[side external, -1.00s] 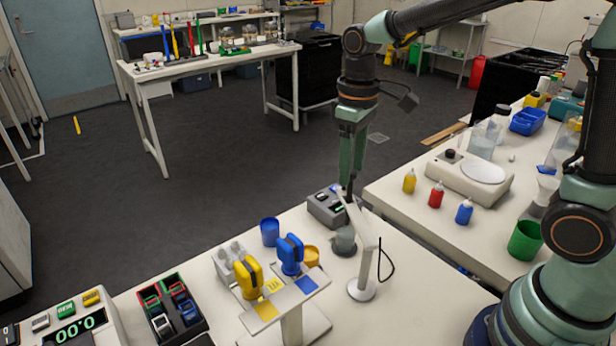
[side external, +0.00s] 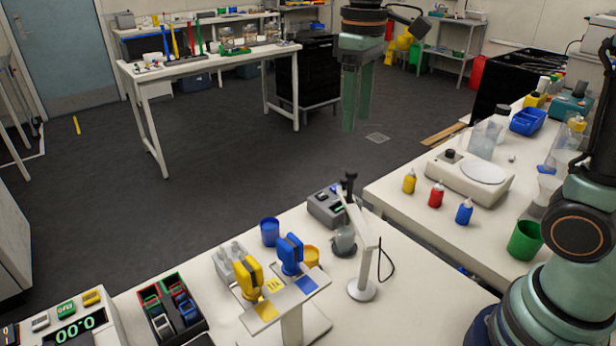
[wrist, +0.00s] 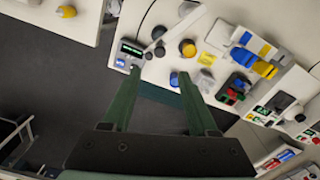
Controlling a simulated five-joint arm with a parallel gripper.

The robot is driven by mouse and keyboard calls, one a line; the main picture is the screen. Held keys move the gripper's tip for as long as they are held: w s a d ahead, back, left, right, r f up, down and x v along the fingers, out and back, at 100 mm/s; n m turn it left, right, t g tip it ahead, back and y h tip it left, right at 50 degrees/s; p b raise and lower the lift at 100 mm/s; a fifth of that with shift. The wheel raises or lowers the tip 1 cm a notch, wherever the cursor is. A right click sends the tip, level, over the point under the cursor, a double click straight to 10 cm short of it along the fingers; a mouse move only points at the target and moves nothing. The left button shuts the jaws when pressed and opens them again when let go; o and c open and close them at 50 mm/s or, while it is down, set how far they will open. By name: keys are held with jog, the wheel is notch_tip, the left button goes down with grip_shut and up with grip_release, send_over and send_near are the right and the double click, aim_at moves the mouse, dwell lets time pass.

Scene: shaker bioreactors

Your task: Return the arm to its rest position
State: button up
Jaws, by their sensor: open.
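My gripper (side external: 356,126) hangs in the air, pointing down, well above the bench in the side external view. Its two green fingers are apart with nothing between them. It also shows in the wrist view (wrist: 162,80), with the bench top beyond its fingertips. Below it in the side external view stands a small grey device with a display (side external: 326,208). A grey vessel with a black top (side external: 343,240) stands beside a white stand (side external: 362,290). Most of my upper arm is outside the side external view.
A yellow holder (side external: 250,278) and a blue holder (side external: 290,253) sit on a white stand. A blue cup (side external: 270,232) is behind them. Yellow, red (side external: 437,195) and blue bottles and a green cup (side external: 524,241) stand on the right bench. The air around my gripper is clear.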

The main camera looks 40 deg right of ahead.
jog(key=shift+r, duration=0.7)
jog(key=s+d+f+m+t, duration=0.3)
jog(key=s+d+f+t, duration=0.1)
jog(key=s, duration=0.4)
notch_tip(320, 180, down, 2)
jog(key=shift+s+f+m+t, duration=0.15)
jog(key=shift+s+m+t, duration=0.2)
jog(key=shift+t, duration=0.45)
